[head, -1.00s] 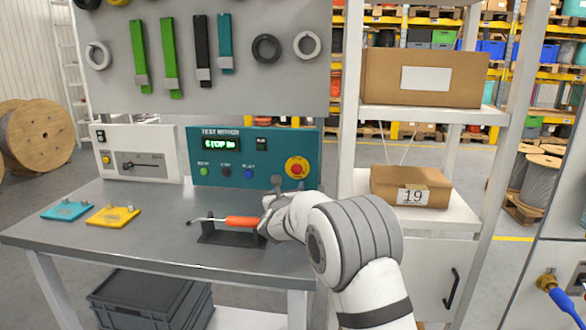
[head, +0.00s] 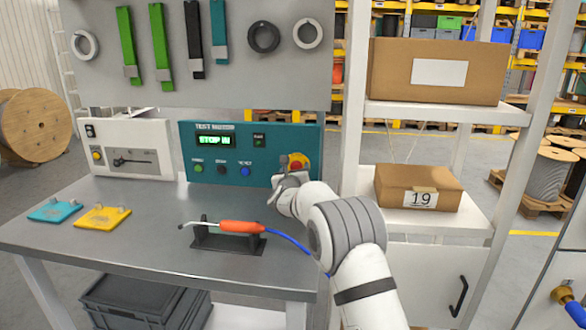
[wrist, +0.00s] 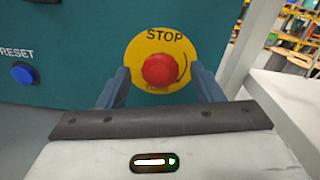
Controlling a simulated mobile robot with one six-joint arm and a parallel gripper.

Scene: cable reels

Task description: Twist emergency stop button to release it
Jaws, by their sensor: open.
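The red emergency stop button (wrist: 160,70) sits on a round yellow plate marked STOP, on the front of the teal test machine (head: 220,168). In the head view the button (head: 296,164) is partly hidden by my gripper. My gripper (wrist: 159,82) is open and empty in the wrist view. Its two fingers stand to the left and right of the button, lower than its middle, and appear apart from it. In the head view my gripper (head: 283,178) is close in front of the panel. The machine's display (head: 214,141) reads STOP IN.
A blue RESET button (wrist: 24,74) is left of the stop. An orange-handled tool (head: 242,226) with a blue cable rests in a black stand on the bench (head: 150,230). A shelf post (head: 352,120) and a shelf with boxes (head: 418,187) stand to the right.

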